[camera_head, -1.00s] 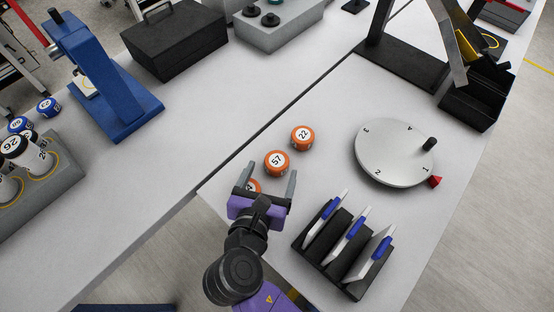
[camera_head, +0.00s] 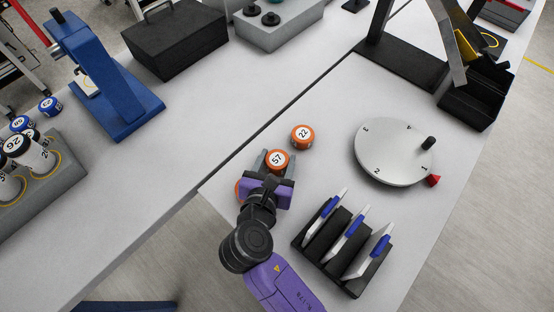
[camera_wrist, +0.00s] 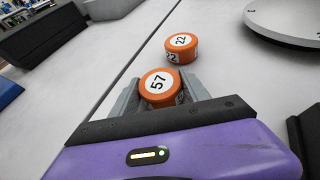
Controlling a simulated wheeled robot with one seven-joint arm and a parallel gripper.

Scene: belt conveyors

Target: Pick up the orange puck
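Several orange pucks lie on the white table in the head view. My gripper (camera_head: 277,163) is at the middle one, the puck marked 57 (camera_head: 277,158), with one finger along each side. In the wrist view the puck 57 (camera_wrist: 159,84) sits between the fingers (camera_wrist: 162,95), which look to be against it. I cannot tell any lift. The puck marked 22 (camera_head: 302,136) stands just beyond, clear of the fingers, and also shows in the wrist view (camera_wrist: 181,44). Another orange puck (camera_head: 238,187) is mostly hidden behind my gripper.
A black rack (camera_head: 335,272) with blue and white items stands to the right of my arm. A round numbered dial (camera_head: 388,153) is farther right. A seam between tables runs left of the pucks. A blue press (camera_head: 117,98) and a black case (camera_head: 173,45) stand beyond it.

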